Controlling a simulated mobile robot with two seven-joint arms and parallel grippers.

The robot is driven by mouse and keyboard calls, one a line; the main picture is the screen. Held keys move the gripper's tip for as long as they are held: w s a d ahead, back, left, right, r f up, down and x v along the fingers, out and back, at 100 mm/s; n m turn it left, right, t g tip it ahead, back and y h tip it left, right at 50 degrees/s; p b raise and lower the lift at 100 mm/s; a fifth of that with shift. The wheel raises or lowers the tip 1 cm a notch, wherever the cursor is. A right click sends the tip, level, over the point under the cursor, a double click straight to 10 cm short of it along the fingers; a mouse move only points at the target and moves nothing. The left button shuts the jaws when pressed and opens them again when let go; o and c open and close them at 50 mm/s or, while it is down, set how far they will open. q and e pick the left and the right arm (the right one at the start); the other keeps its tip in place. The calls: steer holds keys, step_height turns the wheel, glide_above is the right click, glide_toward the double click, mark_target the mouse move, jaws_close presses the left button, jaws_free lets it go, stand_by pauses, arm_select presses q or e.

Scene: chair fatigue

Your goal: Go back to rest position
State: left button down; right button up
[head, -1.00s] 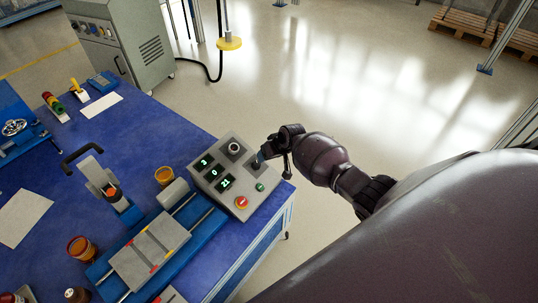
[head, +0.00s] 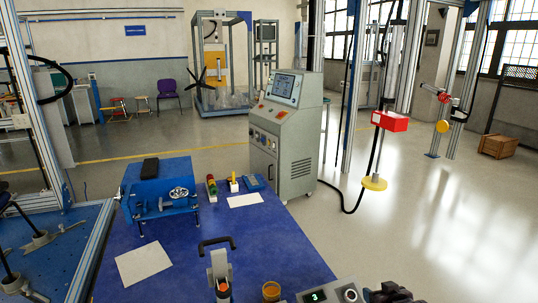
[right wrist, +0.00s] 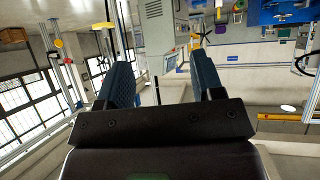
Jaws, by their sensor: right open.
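My right gripper (head: 390,293) shows at the bottom edge of the head view, partly cut off, just right of the grey control box (head: 331,296). The box has a green digit display and a dark round knob; its lower part is out of frame. I cannot tell from the head view whether the gripper touches the box. In the right wrist view the two blue fingers of my right gripper (right wrist: 163,75) stand apart with nothing between them. My left gripper is not in view.
The blue table (head: 190,235) holds a blue vise-like device (head: 160,190), white sheets, a black-handled lever device (head: 219,270) and an orange cup (head: 271,291). A grey cabinet (head: 285,140) stands behind it. Open floor (head: 450,220) lies to the right.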

steer(key=s+a+f, duration=0.1)
steer(key=s+a, duration=0.1)
steer(key=s, duration=1.5)
steer(key=s+a+f+h, duration=0.1)
steer(key=s+a+f, duration=0.1)
steer(key=s, duration=1.6)
steer(key=shift+g+p, duration=0.3)
steer(key=shift+p, duration=0.15)
steer(key=shift+s+f, duration=0.1)
